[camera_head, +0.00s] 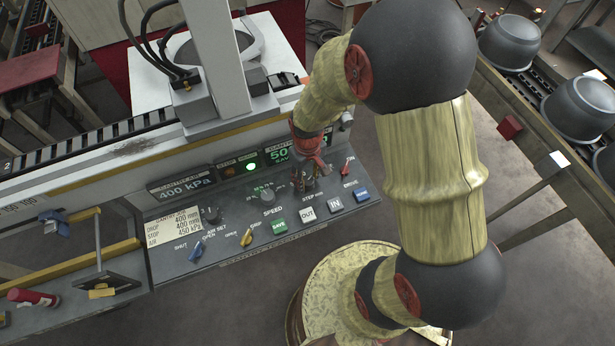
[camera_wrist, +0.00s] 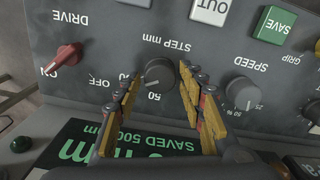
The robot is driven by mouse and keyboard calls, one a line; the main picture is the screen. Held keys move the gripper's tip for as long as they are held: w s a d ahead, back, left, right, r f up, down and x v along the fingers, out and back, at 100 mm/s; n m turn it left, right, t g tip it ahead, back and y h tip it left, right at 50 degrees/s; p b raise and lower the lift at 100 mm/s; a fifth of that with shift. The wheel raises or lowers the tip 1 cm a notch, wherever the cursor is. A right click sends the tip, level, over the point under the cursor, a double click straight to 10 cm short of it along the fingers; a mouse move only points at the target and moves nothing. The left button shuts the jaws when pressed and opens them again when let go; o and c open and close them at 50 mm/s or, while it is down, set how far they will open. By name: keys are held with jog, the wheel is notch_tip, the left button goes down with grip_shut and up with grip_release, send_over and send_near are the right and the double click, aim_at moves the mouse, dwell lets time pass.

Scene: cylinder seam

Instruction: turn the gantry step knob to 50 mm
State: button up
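The dark step knob (camera_wrist: 160,73) sits on the grey control panel under the upside-down "STEP mm" label in the wrist view. A "50" mark (camera_wrist: 153,97) is printed beside it. A pale line shows on the knob, but I cannot tell exactly where it points. My gripper (camera_wrist: 163,78) is open, with one yellow-and-black finger on each side of the knob and visible gaps between. In the head view my gripper (camera_head: 303,181) is over the step area of the panel and mostly hides the knob.
The speed knob (camera_wrist: 243,93) and the red drive switch (camera_wrist: 66,58) flank the step knob. The OUT button (camera_head: 307,209), IN button (camera_head: 335,203) and green SAVE button (camera_head: 279,226) are close by. A green-lettered display (camera_wrist: 125,145) borders the panel.

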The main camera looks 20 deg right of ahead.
jog(key=c, duration=0.8)
jog(key=shift+n, duration=0.4)
jog(key=n+p, duration=0.2)
jog(key=n, duration=0.3)
jog(key=shift+n, duration=0.3)
jog(key=n+p, duration=0.1)
jog(key=n, duration=0.4)
jog(key=shift+n, duration=0.3)
jog(key=o, duration=1.2)
jog(key=shift+c, duration=0.2)
